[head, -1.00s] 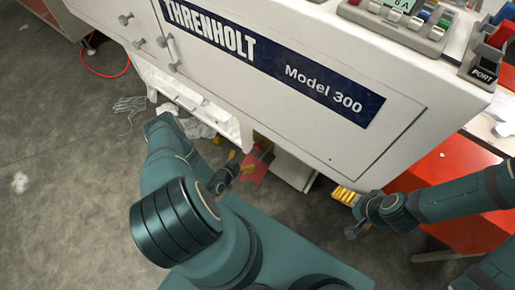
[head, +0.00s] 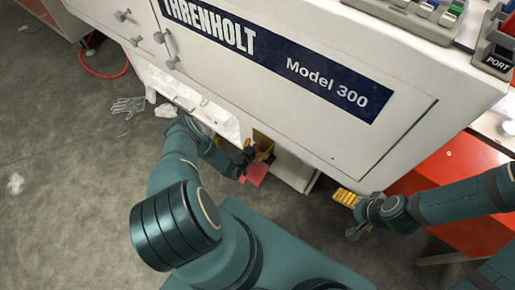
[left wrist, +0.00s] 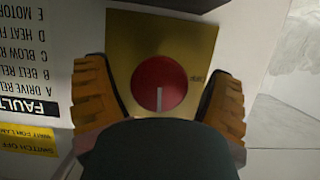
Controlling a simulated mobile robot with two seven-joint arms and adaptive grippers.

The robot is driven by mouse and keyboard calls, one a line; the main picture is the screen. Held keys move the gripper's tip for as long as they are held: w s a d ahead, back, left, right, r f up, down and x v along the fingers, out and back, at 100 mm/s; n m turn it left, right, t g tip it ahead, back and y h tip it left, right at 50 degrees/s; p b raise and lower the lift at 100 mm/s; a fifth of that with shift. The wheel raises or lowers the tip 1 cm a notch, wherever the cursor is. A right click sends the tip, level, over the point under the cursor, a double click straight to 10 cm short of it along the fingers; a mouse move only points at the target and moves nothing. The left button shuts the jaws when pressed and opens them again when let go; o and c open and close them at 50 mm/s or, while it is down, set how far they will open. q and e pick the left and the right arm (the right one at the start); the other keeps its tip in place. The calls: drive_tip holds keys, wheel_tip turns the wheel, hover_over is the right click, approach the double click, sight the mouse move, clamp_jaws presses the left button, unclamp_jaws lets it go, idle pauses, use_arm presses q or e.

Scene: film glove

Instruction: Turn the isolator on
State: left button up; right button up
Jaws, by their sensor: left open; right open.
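The isolator is a round red knob (left wrist: 159,85) on a yellow plate (left wrist: 160,30), seen in the left wrist view. A pale pointer line on the knob runs toward the picture's bottom. Small lettering right of the knob is too blurred to read. My left gripper (left wrist: 160,92) is open, with one orange-padded finger on each side of the knob; contact cannot be told. In the head view my left gripper (head: 258,157) is under the white machine (head: 310,130), where the knob cannot be made out. My right gripper (head: 350,214) is open and empty near the machine's lower right.
A white panel with black labels (left wrist: 38,107) and a yellow warning label (left wrist: 28,140) stand left of the knob. A red flat piece (head: 255,173) is beside my left gripper. White crumpled material lies under the machine. A red cabinet (head: 450,165) stands right.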

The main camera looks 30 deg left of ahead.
use_arm(q)
drive_tip(key=c, duration=1.2)
drive_tip(key=shift+m+y, duration=0.4)
drive_tip(key=shift+m, duration=0.2)
drive_tip(key=o, duration=1.2)
drive_tip(key=v, duration=1.2)
